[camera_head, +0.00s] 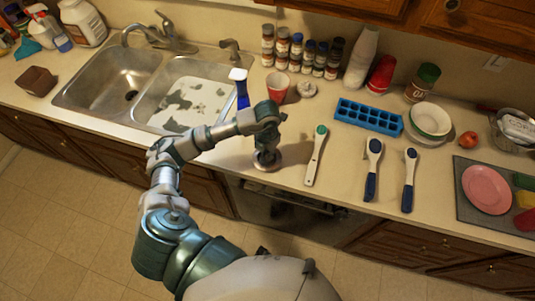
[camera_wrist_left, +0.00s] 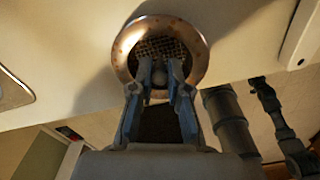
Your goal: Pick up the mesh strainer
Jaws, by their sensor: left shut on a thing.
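The mesh strainer (camera_wrist_left: 127,50) is a round piece with a shiny copper-toned metal rim and a dark mesh centre. In the head view the strainer (camera_head: 268,166) is at the front edge of the counter, left of the green-tipped utensil. My left gripper (camera_wrist_left: 160,72) is shut on the small post at the strainer's centre. In the head view my left gripper (camera_head: 267,149) points down over the strainer and partly hides it. I cannot tell whether the strainer touches the counter. My right gripper is not in view.
A white green-tipped utensil (camera_head: 315,157) lies close on the right. The double sink (camera_head: 150,92) is on the left. A blue ice tray (camera_head: 368,117) lies farther right.

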